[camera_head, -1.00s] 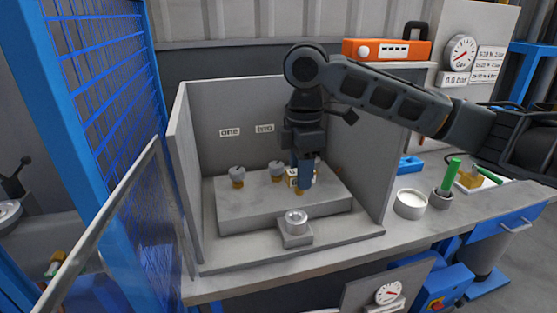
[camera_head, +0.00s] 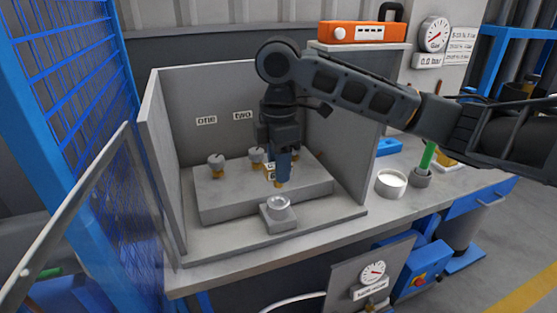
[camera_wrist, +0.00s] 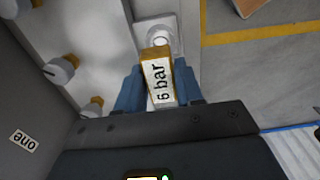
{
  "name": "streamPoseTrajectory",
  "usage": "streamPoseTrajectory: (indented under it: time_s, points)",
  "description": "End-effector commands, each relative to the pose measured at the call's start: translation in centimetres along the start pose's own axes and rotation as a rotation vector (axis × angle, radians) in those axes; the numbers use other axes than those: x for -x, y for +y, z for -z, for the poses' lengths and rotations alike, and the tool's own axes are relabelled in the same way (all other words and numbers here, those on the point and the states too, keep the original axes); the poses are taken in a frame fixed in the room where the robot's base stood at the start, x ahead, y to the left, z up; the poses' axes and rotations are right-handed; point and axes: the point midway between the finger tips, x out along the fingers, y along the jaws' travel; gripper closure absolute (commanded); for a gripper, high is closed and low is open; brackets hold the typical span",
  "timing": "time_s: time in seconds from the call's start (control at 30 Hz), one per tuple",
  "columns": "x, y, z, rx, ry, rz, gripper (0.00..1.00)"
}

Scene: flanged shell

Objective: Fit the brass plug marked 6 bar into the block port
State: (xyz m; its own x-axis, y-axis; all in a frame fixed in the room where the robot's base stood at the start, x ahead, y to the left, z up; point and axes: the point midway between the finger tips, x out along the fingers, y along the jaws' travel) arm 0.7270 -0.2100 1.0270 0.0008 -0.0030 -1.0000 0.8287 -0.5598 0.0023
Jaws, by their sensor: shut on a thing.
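My gripper (camera_head: 281,168) points down and is shut on the brass plug (camera_head: 278,184). In the wrist view, the plug's white face reads "6 bar" (camera_wrist: 161,84) between the two blue fingers. The small grey block with the round port (camera_head: 278,205) sits on the bench floor in front of the raised slab. It also shows in the wrist view as a pale block (camera_wrist: 160,28) just beyond the plug. In the head view the plug's lower end appears above and slightly behind the port, apart from it. The wrist view shows part of the port ring, with the plug overlapping its near side.
Grey-capped brass fittings stand on the slab (camera_head: 225,205) below the labels "one" (camera_head: 206,120) and "two" (camera_head: 243,115). Grey panels enclose the back and sides. A white-filled round dish (camera_head: 390,183) stands right of the enclosure. Blue mesh fencing (camera_head: 65,75) is at left.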

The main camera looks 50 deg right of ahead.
Motion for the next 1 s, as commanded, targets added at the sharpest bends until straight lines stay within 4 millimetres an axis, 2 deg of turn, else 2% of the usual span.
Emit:
streamPoseTrajectory:
  time_s: [0.1, 0.33, 1.0]
  points:
    - [-1.5, 0.0, 0.0, 0.000, 0.001, 0.002, 0.97]
    - [-2.9, 0.0, 0.0, 0.000, 0.000, 0.000, 0.97]
    - [-3.0, 0.0, 0.0, 0.000, 0.001, 0.001, 0.97]
